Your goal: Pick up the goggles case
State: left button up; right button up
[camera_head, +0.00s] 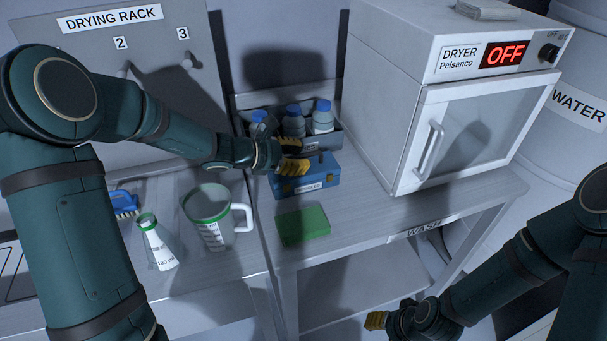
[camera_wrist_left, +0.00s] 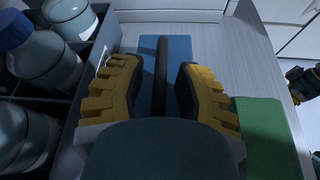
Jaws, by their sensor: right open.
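The goggles case is a blue box (camera_head: 318,181) with a white label, on the wash bench behind a green block. It also shows in the left wrist view (camera_wrist_left: 178,50), with a dark upright handle (camera_wrist_left: 161,75) on its top. My left gripper (camera_head: 293,157) is over the case, pointing at it. In the left wrist view its yellow-padded fingers (camera_wrist_left: 160,95) are apart, one on each side of the handle, with gaps between. My right gripper (camera_head: 376,320) is open and empty, low at the front right, away from the case.
A grey caddy (camera_head: 335,141) with blue-capped bottles stands right behind the case. A green block (camera_head: 303,226) lies in front. A white dryer (camera_head: 470,130) stands to the right. A measuring jug (camera_head: 211,232), a flask (camera_head: 160,250) and a blue brush (camera_head: 124,204) are at left.

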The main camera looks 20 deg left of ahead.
pick_arm(q)
grip_shut()
